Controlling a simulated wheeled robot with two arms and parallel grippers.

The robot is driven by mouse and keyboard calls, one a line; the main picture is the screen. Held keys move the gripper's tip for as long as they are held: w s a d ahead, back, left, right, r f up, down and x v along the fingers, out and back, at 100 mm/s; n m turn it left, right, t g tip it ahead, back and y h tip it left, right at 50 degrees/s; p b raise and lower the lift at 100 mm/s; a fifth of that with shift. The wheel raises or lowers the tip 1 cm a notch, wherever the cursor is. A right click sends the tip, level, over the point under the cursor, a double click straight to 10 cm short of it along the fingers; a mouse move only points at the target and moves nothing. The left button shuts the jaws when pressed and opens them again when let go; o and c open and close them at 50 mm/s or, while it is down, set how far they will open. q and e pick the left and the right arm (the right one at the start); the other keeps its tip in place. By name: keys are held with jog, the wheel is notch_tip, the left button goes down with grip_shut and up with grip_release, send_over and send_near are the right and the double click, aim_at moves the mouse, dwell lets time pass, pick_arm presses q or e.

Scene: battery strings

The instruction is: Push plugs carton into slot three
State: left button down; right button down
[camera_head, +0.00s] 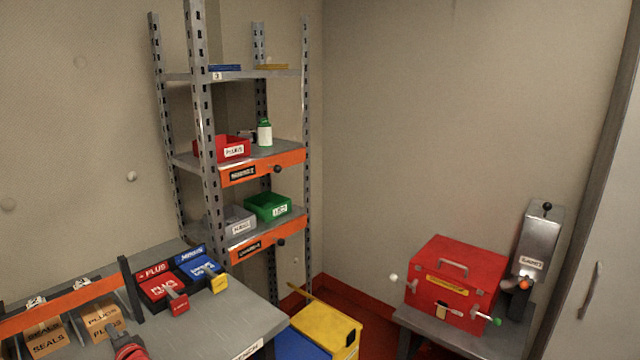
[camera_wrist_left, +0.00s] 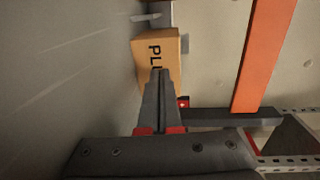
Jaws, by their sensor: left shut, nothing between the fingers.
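The plugs carton (camera_head: 101,315) is a tan box with black lettering, on the grey bench at the lower left, by the orange bar and left of a dark upright divider (camera_head: 130,290). It also shows in the left wrist view (camera_wrist_left: 170,65), with "PLU" readable. My left gripper (camera_head: 125,340) is close to its front right side in the head view. In the wrist view its shut, empty fingertips (camera_wrist_left: 160,75) overlap the carton's near edge; I cannot tell whether they touch. No slot number is readable at the carton. My right gripper is out of view.
A seals carton (camera_head: 46,338) stands left of the plugs carton. The orange bar (camera_head: 60,307) crosses above both. Red (camera_head: 160,285) and blue (camera_head: 200,268) units stand right of the divider. The bench (camera_head: 235,315) is bare at its right front.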

aim_at(107, 322)
pick_arm(q)
jog(key=shift+b+x, duration=1.45)
jog(key=shift+x, duration=0.25)
jog(key=shift+w+a+r+b, duration=0.15)
jog(key=shift+w+a+b, duration=0.3)
jog(key=shift+b, duration=0.2)
jog(key=shift+s+r, duration=0.1)
jog(key=shift+r, duration=0.05)
jog(key=p+v, duration=0.4)
jog(key=v, duration=0.1)
jog(key=shift+s+d+f+p, duration=0.15)
jog(key=shift+d+f+p, duration=0.1)
jog(key=shift+f+p, duration=0.05)
jog(key=v, duration=0.2)
jog(key=p+v, duration=0.1)
jog(key=v, duration=0.1)
jog(key=f+v, duration=0.1)
jog(key=v, duration=0.2)
jog(key=shift+s+d+p, duration=0.1)
jog(key=shift+s+p, duration=0.05)
jog(key=shift+p, duration=0.2)
jog(key=shift+s+d+r, duration=0.1)
jog(key=shift+s+d, duration=0.2)
jog(key=shift+d, duration=0.15)
